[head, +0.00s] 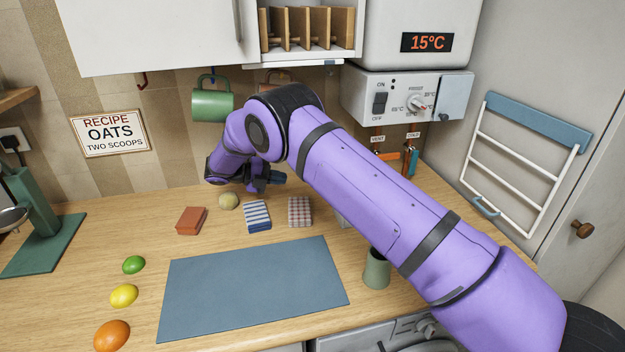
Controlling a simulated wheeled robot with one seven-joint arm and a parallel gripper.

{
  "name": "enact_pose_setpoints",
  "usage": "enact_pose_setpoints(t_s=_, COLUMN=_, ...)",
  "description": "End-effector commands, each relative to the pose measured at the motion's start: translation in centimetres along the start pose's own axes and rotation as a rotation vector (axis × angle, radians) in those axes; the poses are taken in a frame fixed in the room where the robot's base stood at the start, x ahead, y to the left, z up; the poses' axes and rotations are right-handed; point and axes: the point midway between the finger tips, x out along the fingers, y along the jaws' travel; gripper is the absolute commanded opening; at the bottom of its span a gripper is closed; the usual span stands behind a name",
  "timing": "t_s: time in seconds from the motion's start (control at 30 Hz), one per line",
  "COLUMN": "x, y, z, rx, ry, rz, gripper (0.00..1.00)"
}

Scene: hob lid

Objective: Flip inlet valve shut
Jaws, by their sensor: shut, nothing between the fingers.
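Two pipes come down below the white heater's control box, under small labels that seem to read VENT and COLD. An orange lever (389,156) lies roughly crosswise on the left pipe. A blue lever (413,163) stands roughly upright along the right pipe. I cannot tell for certain which one is the inlet valve. My gripper (272,181) is shut and empty, low over the back of the worktop, well left of both levers. My forearm partly hides it, and its fingertips are small and dark.
The control box (390,98) has a switch and a dial. A green mug (212,104) hangs behind my arm. Folded cloths (257,216), a sponge (191,221) and a green cup (376,269) stand on the worktop. A towel rack (515,165) is at the right. The blue mat (250,290) is bare.

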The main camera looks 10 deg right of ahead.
Motion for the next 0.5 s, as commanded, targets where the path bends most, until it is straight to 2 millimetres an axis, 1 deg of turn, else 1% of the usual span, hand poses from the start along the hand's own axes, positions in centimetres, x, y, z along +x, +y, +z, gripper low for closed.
enact_pose_setpoints(t_s=0.17, x=1.8, y=-0.1, z=0.0, rx=-0.001, ry=0.002, rz=-0.001, gripper=0.00)
enact_pose_setpoints(t_s=0.5, x=8.1, y=-0.1, z=0.0, rx=0.000, ry=0.003, rz=-0.001, gripper=0.00)
